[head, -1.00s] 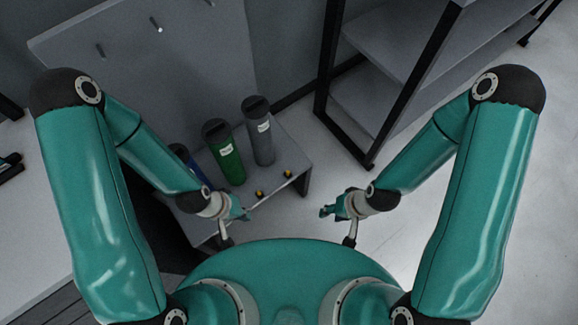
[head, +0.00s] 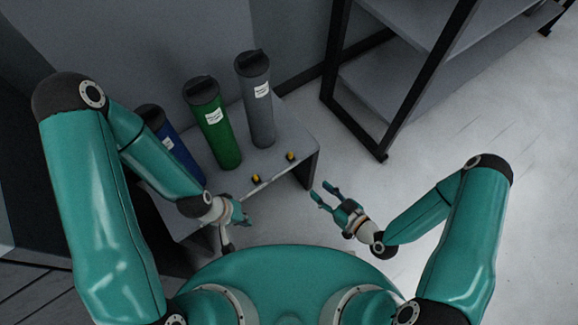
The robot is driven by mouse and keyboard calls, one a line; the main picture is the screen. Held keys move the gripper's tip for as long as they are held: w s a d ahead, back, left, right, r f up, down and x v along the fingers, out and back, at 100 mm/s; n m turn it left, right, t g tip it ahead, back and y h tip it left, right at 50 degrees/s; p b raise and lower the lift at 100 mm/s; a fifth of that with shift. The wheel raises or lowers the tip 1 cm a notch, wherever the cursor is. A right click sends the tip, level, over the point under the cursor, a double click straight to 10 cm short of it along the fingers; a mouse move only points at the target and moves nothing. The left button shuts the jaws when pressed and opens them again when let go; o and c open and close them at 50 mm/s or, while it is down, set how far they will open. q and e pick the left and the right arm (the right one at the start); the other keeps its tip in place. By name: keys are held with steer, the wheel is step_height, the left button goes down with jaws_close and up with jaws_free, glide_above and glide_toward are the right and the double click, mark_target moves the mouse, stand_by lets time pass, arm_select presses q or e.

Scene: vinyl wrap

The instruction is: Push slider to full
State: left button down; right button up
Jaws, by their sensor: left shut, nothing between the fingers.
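Two small yellow-and-black knobs, which look like sliders, sit on the front part of the grey table (head: 292,127). One slider (head: 256,179) is in front of the green cylinder (head: 213,125). The other slider (head: 290,156) is in front of the grey cylinder (head: 256,97). Their exact settings are too small to read. My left gripper (head: 242,213) is shut and empty, just in front of the table edge and below the nearer slider, apart from it. My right gripper (head: 322,190) is open and empty, to the right of the table's front corner.
A blue cylinder (head: 172,146) stands left of the green one, partly hidden by my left arm. A black-framed shelf (head: 385,95) stands at the back right. The floor (head: 475,130) on the right is clear.

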mark_target(292, 157)
arm_select(q)
step_height(292, 157, down, 5)
steer(key=b, duration=0.3)
steer(key=shift+f, duration=0.15)
arm_select(e)
steer(key=w+a+t, duration=0.1)
steer(key=w+a, duration=0.2)
steer(key=w, duration=0.1)
steer(key=w+a+t, duration=0.1)
steer(key=w+a, duration=0.2)
steer(key=w, duration=0.1)
steer(key=w+a+f+t+y, duration=0.1)
steer(key=w+a, duration=0.2)
steer(key=w, duration=0.2)
steer(key=shift+a+n+t, duration=0.2)
steer(key=shift+n+t, duration=0.1)
steer(key=shift+s, duration=0.1)
steer(key=shift+c, duration=0.3)
jaws_close()
